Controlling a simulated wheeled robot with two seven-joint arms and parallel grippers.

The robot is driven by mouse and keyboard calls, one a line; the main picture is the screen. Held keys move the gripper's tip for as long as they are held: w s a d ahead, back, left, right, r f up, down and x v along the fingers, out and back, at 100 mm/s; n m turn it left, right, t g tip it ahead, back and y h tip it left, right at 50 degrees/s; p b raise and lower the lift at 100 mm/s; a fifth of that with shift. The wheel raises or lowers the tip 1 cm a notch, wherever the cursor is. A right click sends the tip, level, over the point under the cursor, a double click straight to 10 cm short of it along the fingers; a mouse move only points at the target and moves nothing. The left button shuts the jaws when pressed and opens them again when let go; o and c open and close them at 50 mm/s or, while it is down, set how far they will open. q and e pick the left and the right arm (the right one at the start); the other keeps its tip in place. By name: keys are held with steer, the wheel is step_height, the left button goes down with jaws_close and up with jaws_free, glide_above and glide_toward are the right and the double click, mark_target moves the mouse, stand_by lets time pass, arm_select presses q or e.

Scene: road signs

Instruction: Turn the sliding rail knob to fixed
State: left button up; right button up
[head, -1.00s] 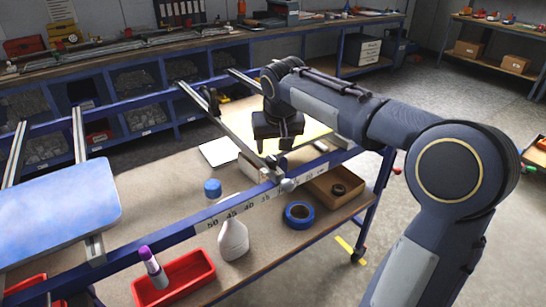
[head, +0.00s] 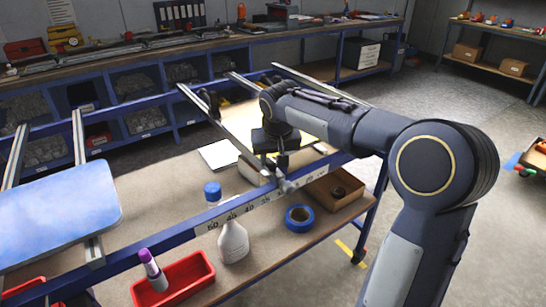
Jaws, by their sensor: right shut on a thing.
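The sliding rail (head: 222,120) is a grey cross bar lying over the blue frame, and its near end meets the front beam with the number scale (head: 240,209). The small light knob (head: 288,187) sits at that near end, just right of the scale. My right gripper (head: 283,174) points down from above and is shut on the knob. Its fingers hide part of the knob, so I cannot read which setting it is turned to. A blue-faced sign panel (head: 58,215) rests on the frame at the left. My left gripper is out of view.
Below the front beam are a white bottle with a blue cap (head: 233,240), a red tray (head: 184,283) with a purple-capped tube, a blue tape roll (head: 299,218) and a cardboard box (head: 327,200). Open floor lies at the right.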

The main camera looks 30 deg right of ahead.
steer(key=shift+m, duration=0.3)
steer(key=m+h, duration=0.1)
steer(key=m, duration=0.1)
steer(key=m+g+h, duration=0.1)
steer(key=m, duration=0.2)
steer(key=shift+w+a+p, duration=0.15)
steer(key=shift+a+p, duration=0.05)
steer(key=shift+p, duration=0.15)
steer(key=shift+w+m+g+h+p, duration=0.1)
steer(key=shift+m+g+h+p, duration=0.25)
steer(key=shift+m, duration=0.85)
steer(key=shift+m+g+h+p, duration=0.15)
steer(key=shift+m+g, duration=0.3)
steer(key=shift+m, duration=0.75)
steer(key=o, duration=1)
steer(key=shift+c, duration=0.2)
steer(key=shift+a+r, duration=0.1)
steer(key=v, duration=0.7)
steer(key=shift+r+p, duration=0.3)
steer(key=shift+r, duration=0.05)
steer(key=shift+o, duration=0.2)
